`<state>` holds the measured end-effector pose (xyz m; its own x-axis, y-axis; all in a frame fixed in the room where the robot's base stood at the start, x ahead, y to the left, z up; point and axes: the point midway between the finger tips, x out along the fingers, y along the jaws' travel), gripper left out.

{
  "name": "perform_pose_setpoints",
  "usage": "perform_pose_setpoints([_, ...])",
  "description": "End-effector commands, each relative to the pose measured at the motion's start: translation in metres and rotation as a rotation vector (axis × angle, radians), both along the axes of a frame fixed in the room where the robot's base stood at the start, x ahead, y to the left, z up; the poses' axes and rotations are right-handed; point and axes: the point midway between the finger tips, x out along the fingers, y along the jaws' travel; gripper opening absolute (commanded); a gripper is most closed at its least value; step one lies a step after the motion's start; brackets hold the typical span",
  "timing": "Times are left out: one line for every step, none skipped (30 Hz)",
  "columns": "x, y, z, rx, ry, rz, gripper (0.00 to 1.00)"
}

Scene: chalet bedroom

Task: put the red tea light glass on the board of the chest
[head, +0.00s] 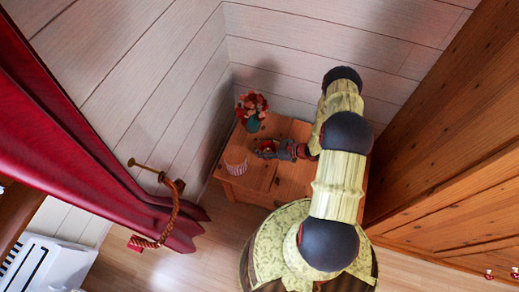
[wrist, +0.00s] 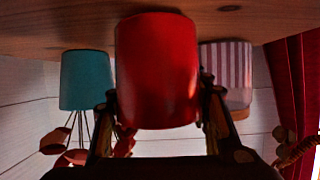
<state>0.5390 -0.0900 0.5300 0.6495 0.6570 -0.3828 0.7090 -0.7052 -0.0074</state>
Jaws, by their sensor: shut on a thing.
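The red tea light glass (wrist: 157,70) fills the middle of the wrist view, between the two fingers of my gripper (wrist: 157,100). My gripper is shut on it. The wrist view is upside down, with the wooden board (wrist: 280,22) along its top; the glass's end overlaps the board there, and I cannot tell whether they touch. In the head view, my gripper (head: 275,150) is over the chest's board (head: 257,176), and only a small red bit of the glass (head: 265,146) shows.
A teal vase (head: 254,125) with red flowers (head: 252,104) stands at the board's back left. A striped cup (head: 236,160) stands at its front left. Walls close in behind and left. A red curtain (head: 60,110) hangs left, and a wooden panel (head: 450,140) rises right. The board's front is bare.

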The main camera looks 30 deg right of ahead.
Motion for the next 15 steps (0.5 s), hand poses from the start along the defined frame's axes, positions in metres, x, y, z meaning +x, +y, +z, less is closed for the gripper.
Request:
perform_pose_setpoints([0.0012,-0.001,-0.0062,-0.001,-0.002,0.0,0.13])
perform_pose_setpoints([0.0014,-0.0011,-0.0067,-0.002,-0.003,0.0,0.13])
perform_pose_setpoints([0.0016,-0.0013,-0.0061,-0.002,-0.004,0.0,0.13])
perform_pose_setpoints([0.0016,-0.0013,-0.0053,-0.002,-0.004,0.0,0.13])
perform_pose_setpoints([0.0016,-0.0013,-0.0048,-0.002,-0.004,0.0,0.13])
perform_pose_setpoints([0.0015,-0.0013,-0.0045,-0.002,-0.004,0.0,0.13])
perform_pose_setpoints([0.0014,-0.0013,-0.0045,-0.002,-0.004,0.0,0.13])
perform_pose_setpoints([0.0013,-0.0012,-0.0045,-0.002,-0.004,0.0,0.13])
perform_pose_setpoints([0.0013,-0.0011,-0.0048,-0.002,-0.004,0.001,0.13])
perform_pose_setpoints([0.0013,-0.0011,-0.0057,-0.002,-0.003,0.0,0.13])
perform_pose_setpoints([0.0013,-0.0011,-0.0068,-0.002,-0.003,0.0,0.13])
perform_pose_setpoints([0.0011,-0.0011,-0.0083,-0.002,-0.003,0.0,0.13])
perform_pose_setpoints([0.0009,-0.001,-0.0087,-0.002,-0.003,0.0,0.43])
perform_pose_setpoints([0.0009,-0.0009,-0.008,-0.002,-0.003,0.0,0.45])
perform_pose_setpoints([0.0009,-0.0009,-0.0077,-0.002,-0.003,0.0,0.47])
